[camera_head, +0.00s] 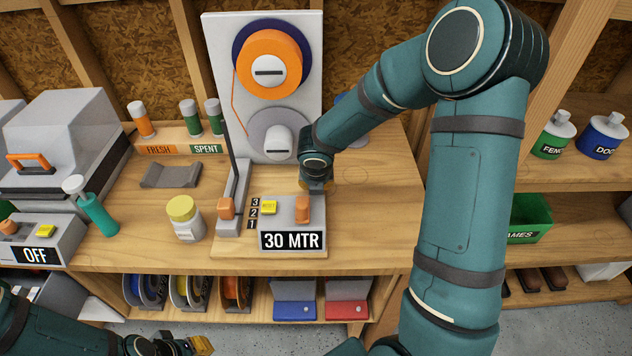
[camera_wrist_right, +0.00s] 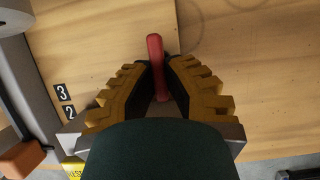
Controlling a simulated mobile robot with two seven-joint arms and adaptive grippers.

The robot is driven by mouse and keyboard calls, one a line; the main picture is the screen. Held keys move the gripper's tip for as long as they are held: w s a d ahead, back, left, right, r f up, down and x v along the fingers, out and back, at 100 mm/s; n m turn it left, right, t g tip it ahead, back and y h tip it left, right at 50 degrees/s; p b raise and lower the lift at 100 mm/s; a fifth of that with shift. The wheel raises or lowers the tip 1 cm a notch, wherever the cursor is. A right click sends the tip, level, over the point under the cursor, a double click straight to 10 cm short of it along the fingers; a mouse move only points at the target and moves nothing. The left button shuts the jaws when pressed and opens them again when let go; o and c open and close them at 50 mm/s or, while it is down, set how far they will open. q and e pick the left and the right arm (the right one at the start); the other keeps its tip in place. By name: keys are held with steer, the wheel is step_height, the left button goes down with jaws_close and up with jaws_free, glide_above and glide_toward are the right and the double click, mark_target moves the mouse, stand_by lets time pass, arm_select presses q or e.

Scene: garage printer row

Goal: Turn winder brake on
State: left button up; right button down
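The winder has a white upright panel (camera_head: 222,60) with an orange spool (camera_head: 262,72) above a grey hub (camera_head: 278,140). At its foot is a control box (camera_head: 286,218) marked 30 MTR, with a yellow button (camera_head: 268,207) and an orange knob (camera_head: 303,210). My right gripper (camera_head: 316,187) is low behind the box's right side. In the wrist view, its fingers (camera_wrist_right: 160,78) sit closely on both sides of a red bar (camera_wrist_right: 156,50) and look shut on it. My left gripper (camera_head: 200,345) is at the bottom edge, its opening unclear.
A pale jar (camera_head: 185,220) and a grey cradle (camera_head: 170,175) stand left of the winder. A tall dark lever (camera_head: 232,155) with an orange block (camera_head: 226,208) is beside the box. A machine marked OFF (camera_head: 38,245) is far left. Bench is clear right of the box.

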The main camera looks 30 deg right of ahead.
stand_by(0.3)
steer(key=shift+a+f+m+g+h+b, duration=0.15)
steer(key=shift+m+g+h+b, duration=0.2)
steer(key=shift+m, duration=0.65)
steer(key=shift+w+m+g+h, duration=0.1)
steer(key=shift+m+g+h, duration=0.15)
steer(key=shift+m, duration=0.65)
steer(key=shift+a+m+g, duration=0.1)
steer(key=shift+m+g, duration=0.2)
steer(key=shift+m, duration=0.5)
steer(key=m+g, duration=0.1)
steer(key=m, duration=0.1)
steer(key=shift+w+m+h, duration=0.15)
steer(key=shift+m+h, duration=0.15)
steer(key=shift+m, duration=0.1)
steer(key=m+g+p, duration=0.1)
steer(key=m, duration=0.2)
steer(key=shift+w+m, duration=0.15)
steer(key=shift+m, duration=0.25)
steer(key=m+g, duration=0.1)
steer(key=m, duration=0.1)
steer(key=m+p, duration=0.1)
steer(key=m+g+p, duration=0.1)
steer(key=m, duration=0.1)
steer(key=shift+w+m+g, duration=0.25)
steer(key=shift+m+g, duration=0.05)
steer(key=shift+m, duration=0.3)
